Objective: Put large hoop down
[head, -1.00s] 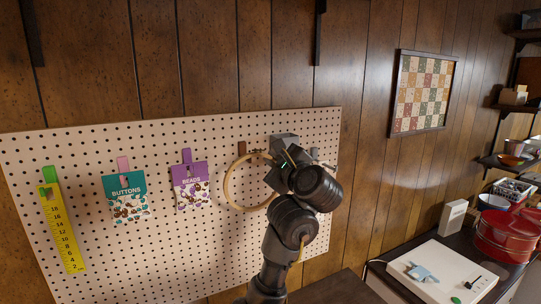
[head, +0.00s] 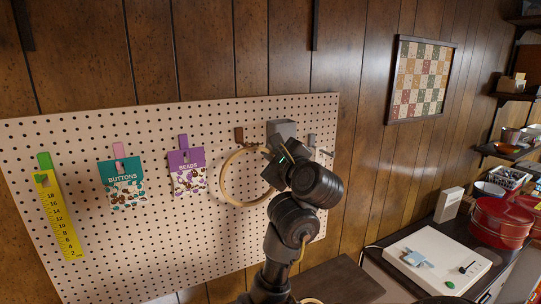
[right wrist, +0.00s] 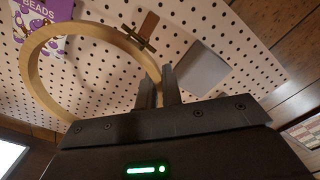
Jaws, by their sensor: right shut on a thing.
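The large hoop (head: 223,184), a thin light-wood ring with a metal screw clasp at its top, is upright in front of the pegboard (head: 110,255). It shows at the left of the right wrist view (right wrist: 33,75). My right gripper (head: 268,156) is shut on its rim at the upper right, near the clasp; in the right wrist view the two fingers (right wrist: 160,88) are close together on the rim. A brown tab (head: 239,135) is on the board just above the hoop. Whether the hoop touches the board I cannot tell. My left gripper is not in view.
A beads packet (head: 187,172), a buttons packet (head: 123,185) and a yellow ruler (head: 58,220) hang left of the hoop. A grey block (head: 282,128) is by my gripper.

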